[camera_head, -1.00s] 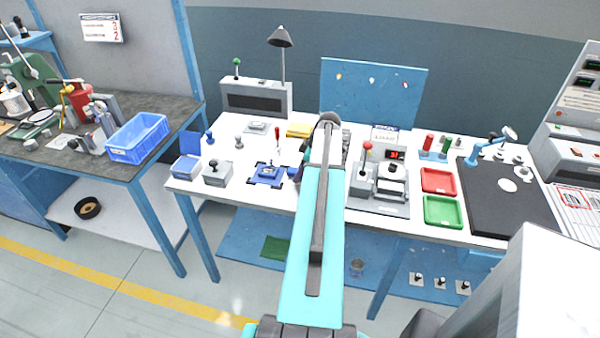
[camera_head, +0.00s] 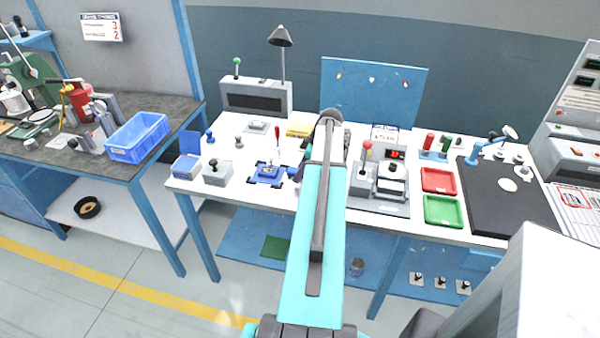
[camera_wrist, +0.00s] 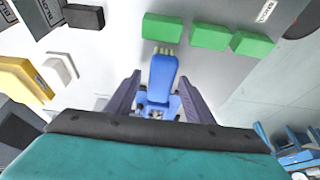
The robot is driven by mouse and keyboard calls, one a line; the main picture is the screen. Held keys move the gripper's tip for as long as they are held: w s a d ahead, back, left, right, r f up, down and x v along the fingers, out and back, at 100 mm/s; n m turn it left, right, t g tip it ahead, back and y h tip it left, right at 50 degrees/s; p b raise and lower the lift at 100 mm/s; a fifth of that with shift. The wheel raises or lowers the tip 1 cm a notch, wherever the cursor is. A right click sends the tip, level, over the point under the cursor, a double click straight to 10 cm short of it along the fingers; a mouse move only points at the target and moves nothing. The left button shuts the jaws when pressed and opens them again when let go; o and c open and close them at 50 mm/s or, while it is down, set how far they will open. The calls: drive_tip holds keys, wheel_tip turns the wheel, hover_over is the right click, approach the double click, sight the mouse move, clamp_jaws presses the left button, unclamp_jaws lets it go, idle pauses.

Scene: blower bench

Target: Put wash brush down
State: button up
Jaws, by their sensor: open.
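In the wrist view a blue piece with pale bristle-like tips, which looks like the wash brush (camera_wrist: 163,72), lies between the two fingers of my gripper (camera_wrist: 160,88). The fingers stand apart on either side of it, with gaps visible. Below it in the picture is more blue with small grey parts, partly hidden by my gripper body. In the head view my arm hides most of the gripper and I cannot make out the brush there. A blue fixture (camera_head: 268,172) sits on the white bench just left of my arm.
On the white bench (camera_head: 240,203) stand a grey switch box (camera_head: 217,173), a black-fronted unit (camera_head: 256,98), a press-like device with display (camera_head: 391,180), a red tray (camera_head: 438,180) and a green tray (camera_head: 443,210). Green blocks (camera_wrist: 209,36) lie close beyond the brush.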

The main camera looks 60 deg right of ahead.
drive_tip(key=b+v, duration=0.2)
drive_tip(key=v, duration=0.9)
drive_tip(key=shift+b, duration=0.4)
drive_tip(key=shift+r, duration=0.15)
idle(0.4)
